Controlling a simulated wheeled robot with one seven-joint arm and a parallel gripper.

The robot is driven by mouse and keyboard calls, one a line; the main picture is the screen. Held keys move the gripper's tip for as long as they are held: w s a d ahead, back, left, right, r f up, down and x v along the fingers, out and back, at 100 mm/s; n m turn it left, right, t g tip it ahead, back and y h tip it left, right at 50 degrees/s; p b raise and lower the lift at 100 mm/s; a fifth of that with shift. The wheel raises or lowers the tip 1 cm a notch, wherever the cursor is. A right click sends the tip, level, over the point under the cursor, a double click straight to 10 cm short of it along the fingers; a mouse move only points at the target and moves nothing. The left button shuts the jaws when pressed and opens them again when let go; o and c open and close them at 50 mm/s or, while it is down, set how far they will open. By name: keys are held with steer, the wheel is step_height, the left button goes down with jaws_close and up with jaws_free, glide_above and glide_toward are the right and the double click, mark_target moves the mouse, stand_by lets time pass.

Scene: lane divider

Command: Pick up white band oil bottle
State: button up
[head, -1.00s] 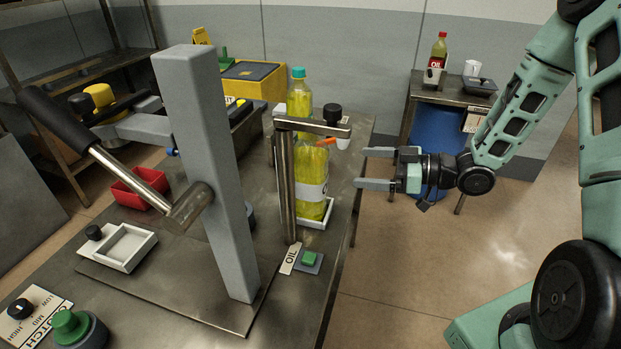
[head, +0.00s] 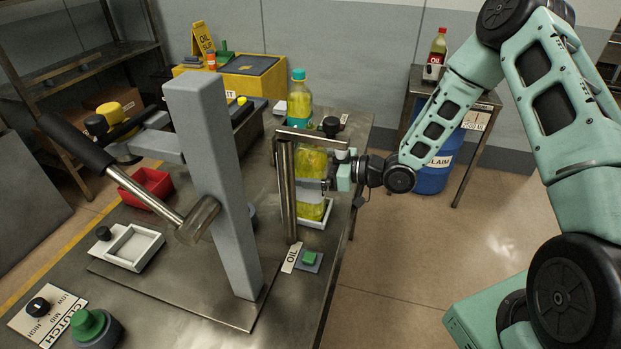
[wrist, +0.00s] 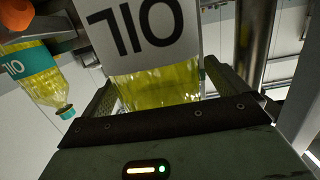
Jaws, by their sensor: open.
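The white band oil bottle (head: 312,208) holds yellow oil and stands upright in a small white tray (head: 317,224), just right of a metal post. Its upper part is partly hidden by the post's crossbar. My gripper (head: 322,184) has come in from the right at the bottle's middle. In the wrist view, the open fingers of my gripper (wrist: 172,92) lie on both sides of the bottle (wrist: 155,88), below its white OIL label. I cannot tell whether either finger touches it. A teal band oil bottle (head: 300,102) stands behind; it also shows in the wrist view (wrist: 42,75).
The metal post and crossbar (head: 287,190) stand close left of the bottle. A green button (head: 309,258) sits in front. A tall grey column with a lever (head: 215,190) fills the left. A red oil bottle (head: 437,52) is on a far stand.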

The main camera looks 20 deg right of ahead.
steer(key=c, duration=2.1)
steer(key=shift+w+r, duration=0.1)
steer(key=shift+r, duration=0.1)
